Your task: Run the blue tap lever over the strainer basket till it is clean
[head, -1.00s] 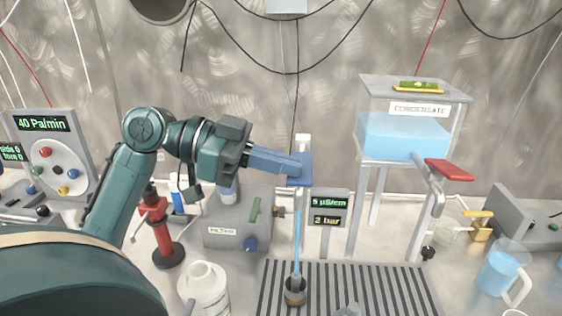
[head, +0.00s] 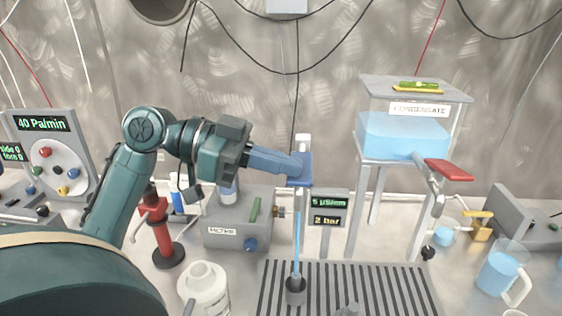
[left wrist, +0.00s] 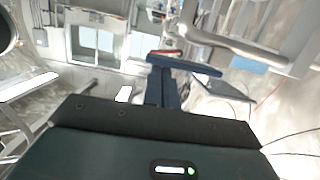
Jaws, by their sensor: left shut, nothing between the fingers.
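The blue tap lever (head: 303,178) stands behind the drain grate, under a white-topped post. My left gripper (head: 296,167) is shut and empty, its fingertips against the lever. In the left wrist view the lever (left wrist: 187,66) lies across my fingertips (left wrist: 162,80). A thin blue stream (head: 298,235) falls straight from the tap into the strainer basket (head: 296,293), which stands on the grate. The basket looks dark grey, with no brown visible; the detail inside is too small to tell. My right gripper is not in view.
The slatted grate (head: 390,290) spans the front middle. A condensate tank (head: 405,135) with a red lever (head: 448,170) stands to its right. A white bottle (head: 204,290) and a red stand (head: 163,235) are at left; a jug of blue liquid (head: 500,272) is at right.

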